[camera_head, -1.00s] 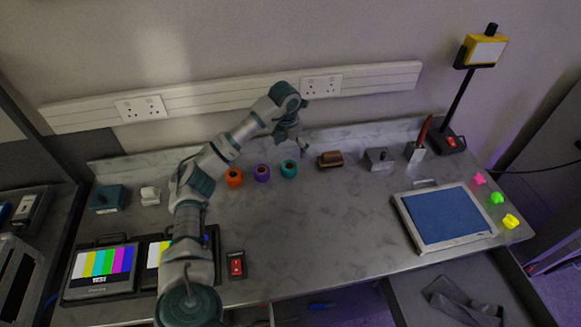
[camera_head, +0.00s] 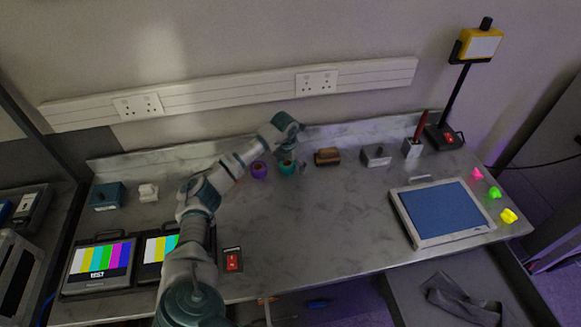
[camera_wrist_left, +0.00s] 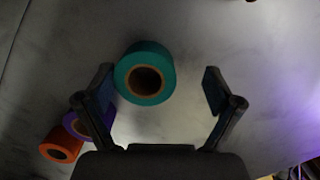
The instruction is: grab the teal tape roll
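The teal tape roll (camera_wrist_left: 145,73) stands on the grey worktop with its hole facing the left wrist camera. In the head view the teal roll (camera_head: 287,168) is partly behind my left gripper (camera_head: 295,161). In the left wrist view my left gripper (camera_wrist_left: 157,92) is open, with the roll just ahead of and between its fingers, nearer the left finger. No grip on the roll shows. My right gripper is in neither view.
A purple roll (camera_head: 259,170) is close beside the teal one. An orange roll (camera_wrist_left: 61,145) is beyond it, mostly hidden by my arm in the head view. A brown block (camera_head: 327,157) stands to the right. The worktop in front is clear.

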